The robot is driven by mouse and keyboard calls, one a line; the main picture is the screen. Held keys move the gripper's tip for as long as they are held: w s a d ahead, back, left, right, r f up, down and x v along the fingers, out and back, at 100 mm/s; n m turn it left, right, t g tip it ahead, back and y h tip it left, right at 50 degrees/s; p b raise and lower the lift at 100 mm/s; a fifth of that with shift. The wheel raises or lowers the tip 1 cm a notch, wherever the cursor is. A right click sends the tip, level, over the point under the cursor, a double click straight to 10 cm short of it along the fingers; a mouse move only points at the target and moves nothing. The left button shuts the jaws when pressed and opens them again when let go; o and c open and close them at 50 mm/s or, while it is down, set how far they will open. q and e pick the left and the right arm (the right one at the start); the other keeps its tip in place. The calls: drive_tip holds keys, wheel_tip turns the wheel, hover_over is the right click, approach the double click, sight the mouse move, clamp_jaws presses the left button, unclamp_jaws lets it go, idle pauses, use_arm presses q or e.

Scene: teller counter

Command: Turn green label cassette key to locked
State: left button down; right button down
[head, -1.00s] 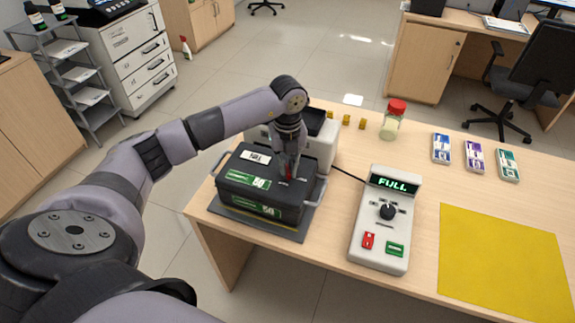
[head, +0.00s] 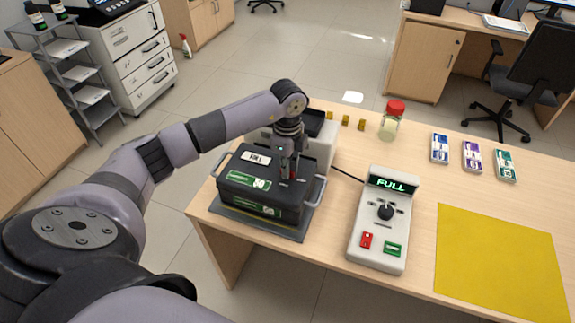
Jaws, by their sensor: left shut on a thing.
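The dark cassette (head: 240,195) with green labels sits on a grey mat (head: 226,219) at the left end of the counter. A white tag lies on its top. My left gripper (head: 288,176) points down at the right part of the cassette's top. It is shut on a small red thing there, which looks like the key; the fingers hide most of it, and I cannot tell its angle. My right gripper is not in view.
A grey-white machine (head: 322,147) stands close behind the cassette. A control box (head: 374,250) reading FULL stands to its right. A red-lidded jar (head: 391,124), banknote bundles (head: 472,156) and a yellow mat (head: 500,255) lie farther right.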

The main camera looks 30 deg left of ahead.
use_arm(q)
drive_tip(key=shift+r+n, duration=0.1)
drive_tip(key=shift+n, duration=0.5)
drive_tip(key=c, duration=1.7)
unclamp_jaws()
wheel_tip(320, 180, up, 12)
